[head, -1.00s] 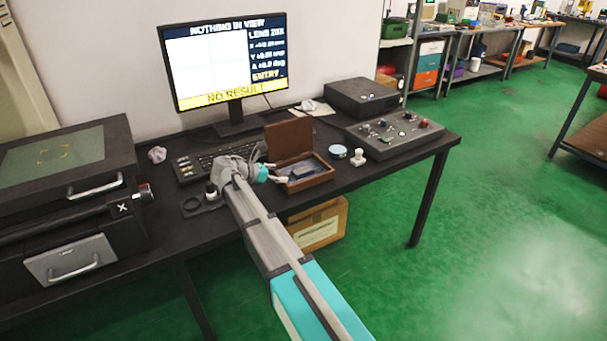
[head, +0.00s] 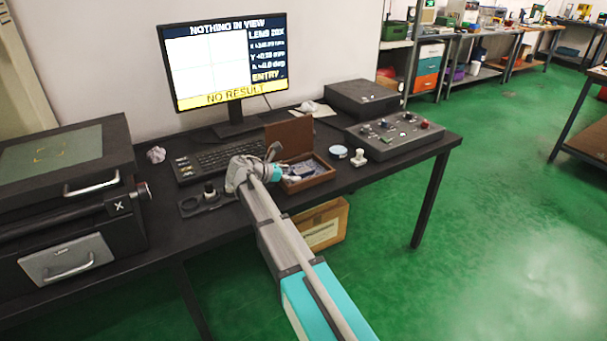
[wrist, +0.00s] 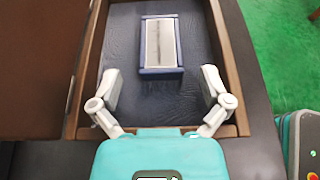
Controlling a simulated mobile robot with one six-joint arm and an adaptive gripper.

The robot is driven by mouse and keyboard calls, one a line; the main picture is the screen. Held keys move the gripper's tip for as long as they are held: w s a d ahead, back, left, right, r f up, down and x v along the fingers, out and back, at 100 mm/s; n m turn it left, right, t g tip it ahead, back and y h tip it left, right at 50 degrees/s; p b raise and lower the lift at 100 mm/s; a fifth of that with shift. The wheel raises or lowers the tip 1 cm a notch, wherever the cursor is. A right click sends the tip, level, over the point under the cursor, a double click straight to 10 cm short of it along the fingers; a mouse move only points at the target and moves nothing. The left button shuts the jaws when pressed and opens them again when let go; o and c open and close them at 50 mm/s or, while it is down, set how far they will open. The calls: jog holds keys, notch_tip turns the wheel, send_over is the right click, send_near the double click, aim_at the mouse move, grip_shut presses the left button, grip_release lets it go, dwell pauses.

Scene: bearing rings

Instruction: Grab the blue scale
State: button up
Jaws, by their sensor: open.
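The blue scale (wrist: 147,72) shows in the wrist view as a small block with a dark blue frame and a pale, marked top face. It lies on the dark blue padded floor of an open wooden box (wrist: 225,60). My gripper (wrist: 161,88) is open above the box, its two fingers to the left and right of the scale's near end, with gaps on both sides. Nothing is between the fingertips except the view of the scale's near edge. In the head view my gripper (head: 284,176) is at the box (head: 318,182), and the scale is hard to make out.
The box's lid (head: 288,138) stands open at the back. A round pale disc (head: 339,152) and a white knobbed piece (head: 358,158) stand right of the box. A control panel (head: 395,136), keyboard (head: 225,160) and monitor (head: 225,60) are nearby. The box walls are close to the fingers.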

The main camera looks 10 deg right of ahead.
dwell(0.4)
jog(key=c, duration=1.3)
jog(key=shift+r, duration=0.2)
notch_tip(320, 180, up, 2)
jog(key=shift+p, duration=1.25)
jog(key=s+r+p, duration=0.3)
jog(key=s, duration=0.1)
jog(key=s+a+r+p, duration=0.1)
jog(key=s+r+p, duration=0.3)
jog(key=s, duration=0.1)
jog(key=s+a+r+p, duration=0.1)
jog(key=s+r+p, duration=0.2)
jog(key=s, duration=0.1)
jog(key=shift+s+a+r+p, duration=0.15)
jog(key=shift+s+r+p, duration=0.15)
jog(key=shift+s, duration=0.1)
jog(key=shift+r, duration=0.1)
